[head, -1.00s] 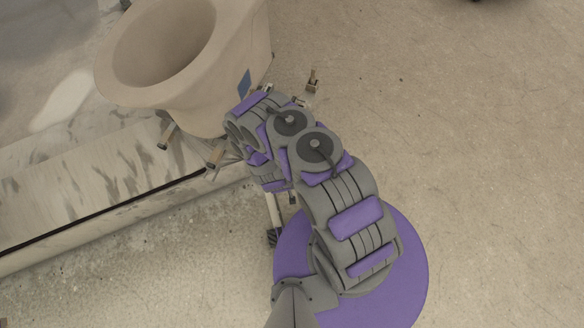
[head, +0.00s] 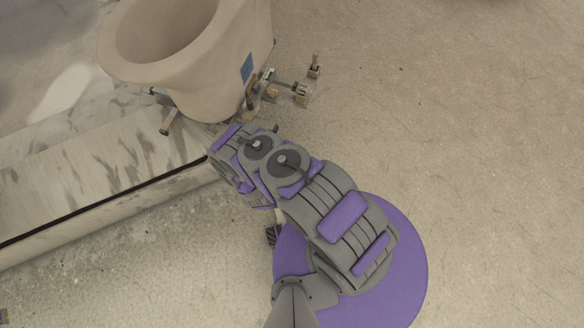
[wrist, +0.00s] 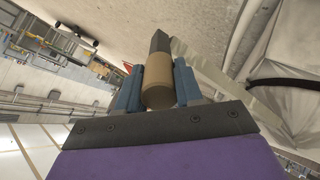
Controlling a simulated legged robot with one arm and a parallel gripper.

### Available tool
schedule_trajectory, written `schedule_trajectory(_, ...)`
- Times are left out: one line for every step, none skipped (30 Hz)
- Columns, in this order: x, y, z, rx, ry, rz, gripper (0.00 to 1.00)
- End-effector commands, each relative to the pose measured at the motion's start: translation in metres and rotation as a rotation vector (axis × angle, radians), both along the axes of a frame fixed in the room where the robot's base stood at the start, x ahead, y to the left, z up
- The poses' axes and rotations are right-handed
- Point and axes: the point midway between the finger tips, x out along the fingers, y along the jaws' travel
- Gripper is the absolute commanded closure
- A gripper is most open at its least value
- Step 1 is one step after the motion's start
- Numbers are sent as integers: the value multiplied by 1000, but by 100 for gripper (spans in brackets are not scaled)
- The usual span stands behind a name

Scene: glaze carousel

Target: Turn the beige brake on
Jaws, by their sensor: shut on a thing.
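In the wrist view, a beige cylindrical handle (wrist: 158,80) with a dark bar beyond it sits between the two blue fingers of my gripper (wrist: 158,90). The fingers are shut on it, one on each side; I take it for the beige brake's handle. In the head view, my arm reaches up and left to the foot of a big beige tub (head: 215,75). My own wrist hides the fingers and the held handle there. The brake's on or off position cannot be told.
A tan-tipped lever (head: 168,128) sticks out at the tub's lower left. Metal fittings (head: 298,92) stand right of the tub, with a small separate post (head: 315,66) beyond. A pale stained ledge (head: 100,185) runs along the left. The floor on the right is clear.

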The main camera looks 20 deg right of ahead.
Motion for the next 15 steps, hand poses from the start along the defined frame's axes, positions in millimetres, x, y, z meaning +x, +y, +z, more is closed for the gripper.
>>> schedule_trajectory(-5,1,-4,2,17,4,100)
schedule_trajectory(-6,1,-4,2,18,4,100)
schedule_trajectory(-6,1,-4,2,19,5,100)
schedule_trajectory(-6,1,-4,2,19,4,100)
schedule_trajectory(-6,1,-4,2,19,4,100)
schedule_trajectory(-6,1,-5,2,20,4,100)
schedule_trajectory(-6,1,-5,1,21,4,63)
schedule_trajectory(-6,0,-5,1,20,5,60)
schedule_trajectory(-6,0,-4,2,19,4,56)
schedule_trajectory(-6,0,-4,1,18,4,53)
schedule_trajectory(-5,0,-4,1,17,3,50)
schedule_trajectory(-5,0,-4,2,16,3,46)
schedule_trajectory(-5,0,-3,1,15,2,44)
schedule_trajectory(-5,0,-3,1,14,2,41)
schedule_trajectory(-4,0,-3,1,13,2,38)
